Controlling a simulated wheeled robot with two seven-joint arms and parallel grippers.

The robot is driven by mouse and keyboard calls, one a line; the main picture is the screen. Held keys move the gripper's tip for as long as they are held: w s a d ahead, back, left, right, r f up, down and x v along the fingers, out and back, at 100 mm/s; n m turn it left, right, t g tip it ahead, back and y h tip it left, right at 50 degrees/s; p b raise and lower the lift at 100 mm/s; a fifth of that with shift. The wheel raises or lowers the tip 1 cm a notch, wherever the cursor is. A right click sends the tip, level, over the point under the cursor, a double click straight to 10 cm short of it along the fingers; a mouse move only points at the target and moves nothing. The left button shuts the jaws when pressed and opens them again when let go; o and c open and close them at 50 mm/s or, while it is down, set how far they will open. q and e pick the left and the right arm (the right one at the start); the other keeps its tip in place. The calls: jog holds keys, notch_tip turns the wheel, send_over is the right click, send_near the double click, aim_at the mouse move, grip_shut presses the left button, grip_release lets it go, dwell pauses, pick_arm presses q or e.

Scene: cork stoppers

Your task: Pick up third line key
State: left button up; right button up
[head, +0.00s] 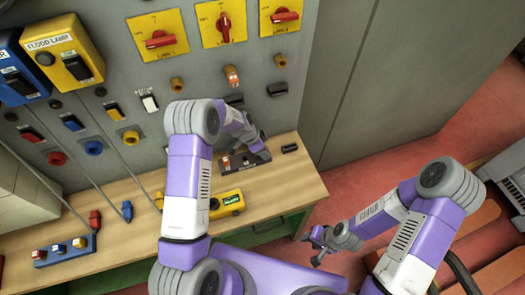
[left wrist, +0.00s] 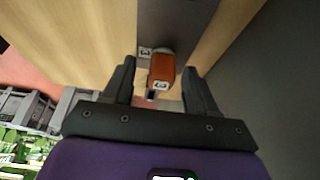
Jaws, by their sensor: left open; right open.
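A brown-orange key block (left wrist: 161,70) with a white label that looks like a rotated 3 stands on a dark holder (left wrist: 178,18) in the left wrist view. My left gripper (left wrist: 160,80) is open, with one finger on each side of the block and visible gaps between. In the head view the holder (head: 236,169) sits on the bench, and my left gripper (head: 252,143) is over it, partly hiding it. My right gripper (head: 325,241) seems open and empty, low to the right of the bench.
The grey wall panel carries three yellow plates with red rotary switches (head: 225,27) and several sockets below. An orange plug (head: 232,76) sits in one socket. A yellow box (head: 226,203) and a blue strip (head: 64,250) lie on the wooden bench (head: 135,255).

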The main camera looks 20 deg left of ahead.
pick_arm(q)
jog(key=c, duration=1)
jog(key=shift+c, duration=0.2)
jog(key=shift+r, duration=0.15)
